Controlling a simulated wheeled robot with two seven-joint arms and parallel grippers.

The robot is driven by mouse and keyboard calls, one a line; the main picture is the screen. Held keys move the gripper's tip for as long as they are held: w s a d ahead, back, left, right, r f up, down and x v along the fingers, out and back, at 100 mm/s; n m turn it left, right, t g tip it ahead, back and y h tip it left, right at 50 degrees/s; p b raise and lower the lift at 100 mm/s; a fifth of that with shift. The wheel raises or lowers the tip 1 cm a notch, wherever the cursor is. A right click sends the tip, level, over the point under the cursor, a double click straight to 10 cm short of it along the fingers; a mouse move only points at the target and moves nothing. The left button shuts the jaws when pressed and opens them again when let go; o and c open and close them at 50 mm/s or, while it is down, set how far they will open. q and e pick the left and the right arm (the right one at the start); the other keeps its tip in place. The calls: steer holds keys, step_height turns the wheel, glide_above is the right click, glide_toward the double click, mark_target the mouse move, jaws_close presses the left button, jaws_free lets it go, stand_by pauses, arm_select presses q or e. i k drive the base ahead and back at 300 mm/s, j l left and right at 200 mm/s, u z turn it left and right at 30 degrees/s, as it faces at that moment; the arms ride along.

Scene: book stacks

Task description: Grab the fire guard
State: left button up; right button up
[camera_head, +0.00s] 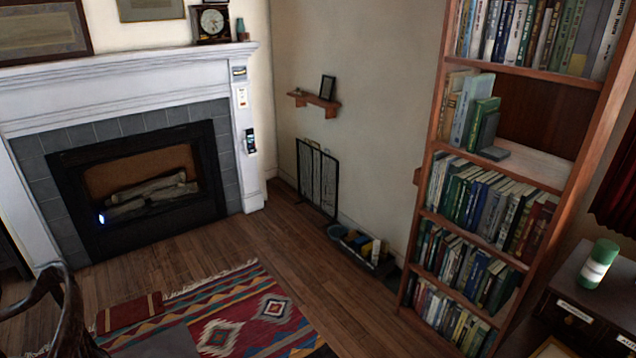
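The fire guard (317,178) is a dark, flat, framed screen with thin bars. It stands upright on the wood floor, leaning against or close to the cream wall, to the right of the fireplace (145,190). A small wall shelf (314,101) is above it. Neither of my grippers shows in the head view.
A tall bookcase (413,290) stands at the right. A patterned rug (235,325) and a dark curved chair (68,310) are in front. Bare floor (270,232) lies between.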

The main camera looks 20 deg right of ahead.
mark_target(302, 176)
steer(key=i+l+z, duration=0.1)
steer(key=i, duration=0.7)
steer(key=i+z, duration=0.15)
steer(key=i, duration=0.65)
steer(key=i+z, duration=0.1)
steer(key=i, duration=0.7)
steer(key=i+j+z, duration=0.1)
steer(key=i, duration=0.65)
steer(key=i+j+z, duration=0.1)
steer(key=i, duration=0.7)
